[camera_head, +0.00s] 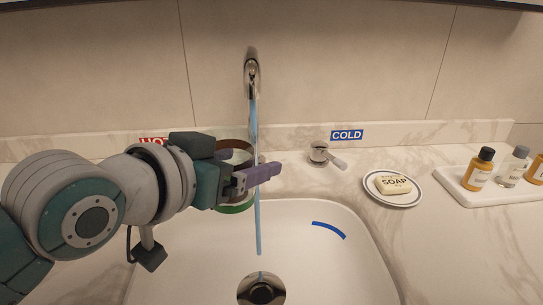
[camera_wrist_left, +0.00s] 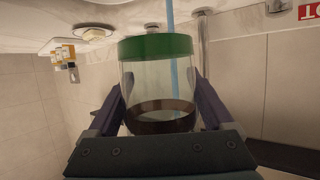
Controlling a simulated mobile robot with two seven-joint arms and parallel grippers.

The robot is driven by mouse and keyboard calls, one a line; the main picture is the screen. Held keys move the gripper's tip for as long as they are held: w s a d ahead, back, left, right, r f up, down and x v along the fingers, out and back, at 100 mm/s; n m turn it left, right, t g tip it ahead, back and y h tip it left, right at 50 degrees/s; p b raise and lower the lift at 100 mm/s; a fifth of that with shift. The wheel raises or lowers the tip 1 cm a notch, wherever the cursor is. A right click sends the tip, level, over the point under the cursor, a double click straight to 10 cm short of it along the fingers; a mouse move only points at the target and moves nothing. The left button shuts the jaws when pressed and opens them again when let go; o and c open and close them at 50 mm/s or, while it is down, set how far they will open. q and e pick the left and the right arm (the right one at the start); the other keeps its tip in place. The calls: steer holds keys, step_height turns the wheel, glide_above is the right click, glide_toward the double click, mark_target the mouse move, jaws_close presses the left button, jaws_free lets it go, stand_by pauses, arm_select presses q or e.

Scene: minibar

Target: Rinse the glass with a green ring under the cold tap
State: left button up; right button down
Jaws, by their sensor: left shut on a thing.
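The glass with a green ring is gripped by my left gripper (camera_head: 262,174) over the sink. Its green ring (camera_head: 236,208) is at the lower end and a brown band (camera_head: 235,146) is at the upper end; the gripper hides much of the rest. The wrist view is inverted and shows the clear glass (camera_wrist_left: 158,82) between both fingers (camera_wrist_left: 158,112). Water (camera_head: 256,115) runs from the spout (camera_head: 252,66) close to the glass; I cannot tell if it touches it. The cold tap handle (camera_head: 320,153) stands under the COLD sign (camera_head: 347,135). My right gripper is out of view.
The white sink basin (camera_head: 335,275) has a dark drain (camera_head: 261,289) and a blue arc mark (camera_head: 329,229). A soap bar (camera_head: 394,184) on a dish (camera_head: 393,203) and a tray (camera_head: 495,199) of bottles stand right. The HOT sign (camera_head: 154,141) is partly hidden by my arm.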

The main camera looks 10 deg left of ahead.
arm_select(q)
steer(key=w+f+b, duration=0.1)
steer(key=w+b, duration=0.4)
steer(key=w, duration=0.4)
steer(key=shift+w+d+f+b, duration=0.15)
steer(key=shift+w+d+b, duration=0.15)
steer(key=shift+d+b, duration=0.1)
stand_by(1.9)
steer(key=s+p, duration=0.9)
steer(key=shift+s+a+r, duration=0.15)
steer(key=shift+a+r, duration=0.05)
steer(key=shift+a, duration=0.15)
steer(key=shift+s+p, duration=0.3)
steer(key=shift+p, duration=0.1)
steer(key=shift+s+f, duration=0.1)
steer(key=shift+f, duration=0.05)
